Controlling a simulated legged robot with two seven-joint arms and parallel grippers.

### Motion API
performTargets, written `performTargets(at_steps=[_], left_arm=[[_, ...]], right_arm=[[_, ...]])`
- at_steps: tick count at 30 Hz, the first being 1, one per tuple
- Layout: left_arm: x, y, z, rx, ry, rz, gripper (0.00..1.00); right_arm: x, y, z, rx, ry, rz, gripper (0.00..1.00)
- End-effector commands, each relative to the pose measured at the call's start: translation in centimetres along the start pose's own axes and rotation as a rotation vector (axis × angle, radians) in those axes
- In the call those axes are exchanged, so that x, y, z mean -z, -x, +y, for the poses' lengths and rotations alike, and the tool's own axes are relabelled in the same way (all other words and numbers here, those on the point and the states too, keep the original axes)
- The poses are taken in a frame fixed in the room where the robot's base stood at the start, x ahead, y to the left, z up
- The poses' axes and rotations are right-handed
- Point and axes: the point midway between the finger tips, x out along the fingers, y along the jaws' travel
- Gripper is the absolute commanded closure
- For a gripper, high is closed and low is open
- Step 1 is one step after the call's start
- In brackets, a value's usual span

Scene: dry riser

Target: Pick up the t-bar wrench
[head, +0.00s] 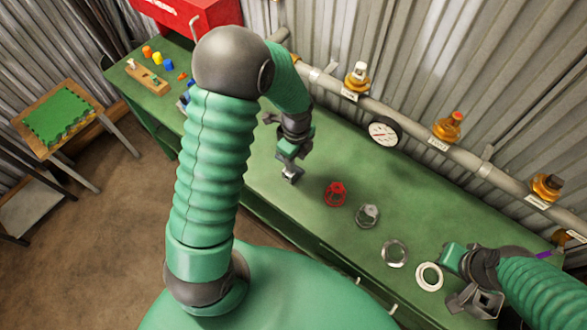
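I cannot make out a t-bar wrench for certain in the head view; my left arm covers part of the bench and the red box behind it. My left gripper (290,175) hangs over the green bench (330,160), left of a red ring-shaped fitting (335,194) and apart from it. Its fingers are too small to tell open from shut. My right gripper (474,302) is at the bench's front edge at lower right, close to a pale ring (429,276). Its finger opening is unclear.
A grey fitting (367,215) and a metal ring (395,253) lie along the bench. A wooden block (148,78) and coloured pieces are at far left. A stool (60,116) stands left.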

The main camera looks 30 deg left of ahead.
Motion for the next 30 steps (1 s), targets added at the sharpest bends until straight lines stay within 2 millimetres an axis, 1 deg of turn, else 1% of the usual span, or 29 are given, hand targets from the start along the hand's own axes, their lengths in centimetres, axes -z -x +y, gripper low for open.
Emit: performTargets(at_steps=[4, 8, 9, 12, 18, 19, 27, 28, 30], left_arm=[[-0.6, -1.4, 0.1, -0.001, 0.002, 0.001, 0.60], [-1.3, -3.5, 0.0, -0.004, 0.003, -0.003, 0.60], [-1.1, -4.3, 0.0, -0.004, 0.001, -0.003, 0.60], [-1.0, -5.4, -0.1, -0.001, 0.001, -0.006, 0.60], [-1.0, -5.6, -0.2, 0.002, 0.001, -0.007, 0.60], [-1.0, -5.7, -0.1, 0.002, 0.001, -0.006, 0.61], [-1.3, -5.8, -0.1, 0.001, 0.002, -0.002, 0.97], [-1.4, -5.8, -0.1, 0.001, 0.002, -0.002, 1.00], [-1.3, -5.8, -0.1, 0.001, 0.002, -0.003, 1.00]], right_arm=[[0.1, 0.4, 0.0, 0.000, 0.001, 0.000, 1.00], [0.3, 1.0, -0.1, 0.000, 0.001, 0.000, 1.00], [0.3, 1.0, -0.1, 0.000, 0.002, 0.000, 1.00], [0.3, 1.1, -0.1, 0.000, 0.001, 0.000, 1.00], [0.2, 1.0, 0.0, 0.000, 0.001, 0.000, 1.00], [0.2, 1.0, 0.0, 0.000, 0.001, 0.000, 1.00], [0.2, 1.0, 0.0, 0.000, 0.001, 0.000, 1.00], [0.2, 1.0, 0.0, 0.000, 0.001, 0.000, 1.00], [0.2, 1.0, 0.0, 0.000, 0.001, 0.000, 1.00]])
